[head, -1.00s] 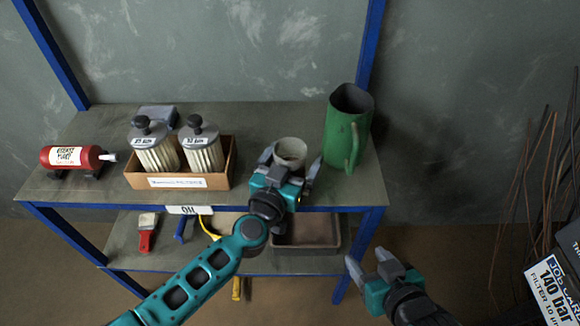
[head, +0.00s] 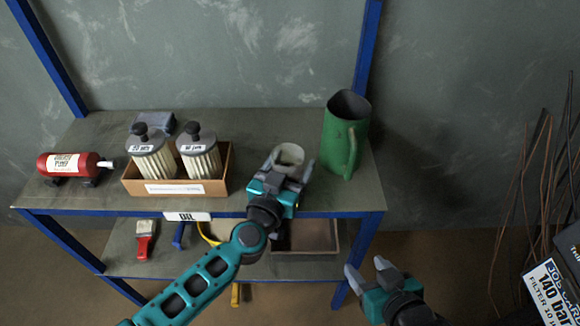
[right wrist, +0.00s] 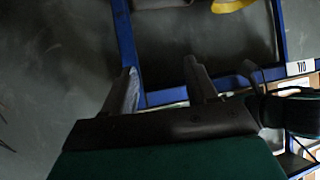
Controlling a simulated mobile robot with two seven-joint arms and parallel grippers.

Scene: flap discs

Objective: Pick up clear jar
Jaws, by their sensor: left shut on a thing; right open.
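The jar (head: 289,154), a pale, see-through-looking round vessel with an open top, is at the front right of the upper shelf. My left gripper (head: 287,166) is shut on it from the front, one finger on each side. The gripper hides the jar's lower part, so I cannot tell whether its base touches the shelf. My right gripper (head: 367,269) is open and empty, low in front of the shelf's right end. Its two spread fingers also show in the right wrist view (right wrist: 161,82).
A green jug (head: 343,140) stands close to the jar's right. A tray (head: 322,238) lies on the lower shelf. Wires and a box fill the far right.

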